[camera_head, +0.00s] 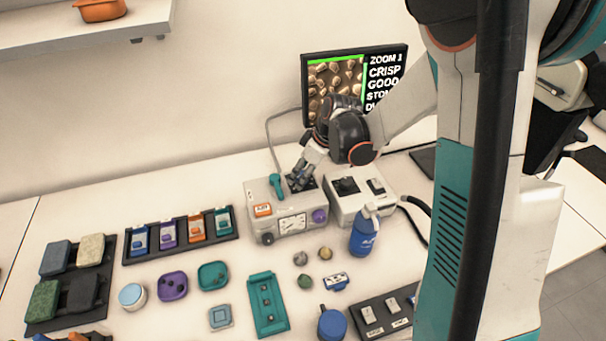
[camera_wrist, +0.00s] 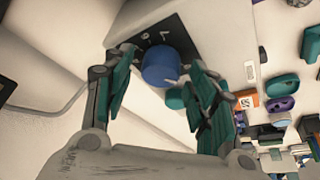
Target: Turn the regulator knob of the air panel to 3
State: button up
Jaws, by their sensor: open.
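In the wrist view a blue knob (camera_wrist: 160,66) stands on a dark plate (camera_wrist: 157,34) with small white marks. My gripper (camera_wrist: 160,70) is open, with one finger on each side of the knob. Whether the fingers touch it cannot be told. The knob's setting is too small to read. In the head view the gripper hides the knob.
A second grey box (camera_head: 352,197) stands right of the panel, with a blue bottle (camera_head: 364,235) in front. A monitor (camera_head: 354,80) stands behind. Trays, dishes and small parts cover the table's front.

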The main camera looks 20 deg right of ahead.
jog(key=c, duration=1)
